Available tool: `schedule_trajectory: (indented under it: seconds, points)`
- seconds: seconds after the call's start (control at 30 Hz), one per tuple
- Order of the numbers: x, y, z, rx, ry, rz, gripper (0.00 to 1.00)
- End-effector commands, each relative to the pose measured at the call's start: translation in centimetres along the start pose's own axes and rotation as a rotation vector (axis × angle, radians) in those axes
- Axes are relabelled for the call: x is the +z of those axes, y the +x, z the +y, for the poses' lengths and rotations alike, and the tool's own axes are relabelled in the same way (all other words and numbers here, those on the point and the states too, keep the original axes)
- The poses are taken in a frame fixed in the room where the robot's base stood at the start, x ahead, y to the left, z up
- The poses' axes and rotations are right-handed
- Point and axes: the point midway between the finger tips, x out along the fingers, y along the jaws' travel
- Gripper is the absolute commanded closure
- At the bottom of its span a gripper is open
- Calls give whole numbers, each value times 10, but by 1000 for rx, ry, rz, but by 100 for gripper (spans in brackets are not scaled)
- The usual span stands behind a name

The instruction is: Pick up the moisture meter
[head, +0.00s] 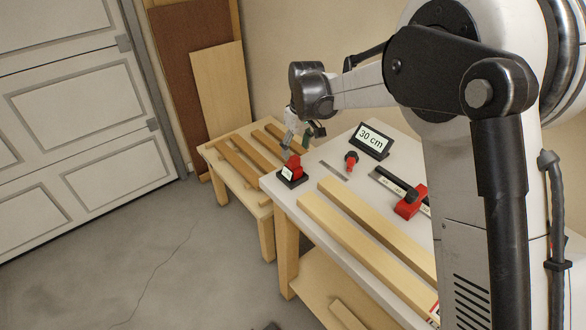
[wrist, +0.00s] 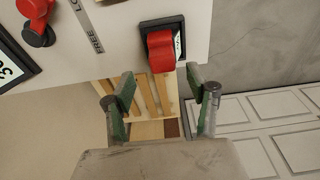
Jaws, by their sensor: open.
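A small red device with a white label or display sits in a black holder near the left corner of the white-topped bench; it looks like the moisture meter (head: 291,168). In the wrist view the moisture meter (wrist: 161,50) is at upper middle, just beyond the fingertips and roughly centred between them. My gripper (head: 298,140) is open and empty, above and slightly behind the meter in the head view. The gripper (wrist: 161,78) shows its two green-padded fingers wide apart in the wrist view. The fingers appear clear of the meter.
A "30 cm" sign (head: 372,140), a red-and-black knobbed item (head: 351,160), a steel ruler (head: 333,170) and a red clamp (head: 411,203) share the bench. Two long boards (head: 360,247) lie along its front. A lower slatted wooden table (head: 228,161) stands behind left.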

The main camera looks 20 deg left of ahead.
Motion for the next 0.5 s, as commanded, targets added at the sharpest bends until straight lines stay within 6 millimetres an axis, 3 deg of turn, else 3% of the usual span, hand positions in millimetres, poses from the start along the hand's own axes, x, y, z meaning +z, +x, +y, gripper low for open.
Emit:
schedule_trajectory:
  seconds: [0.5]
  points:
    - [2, 52, -4, 0, 0, 0, 48]
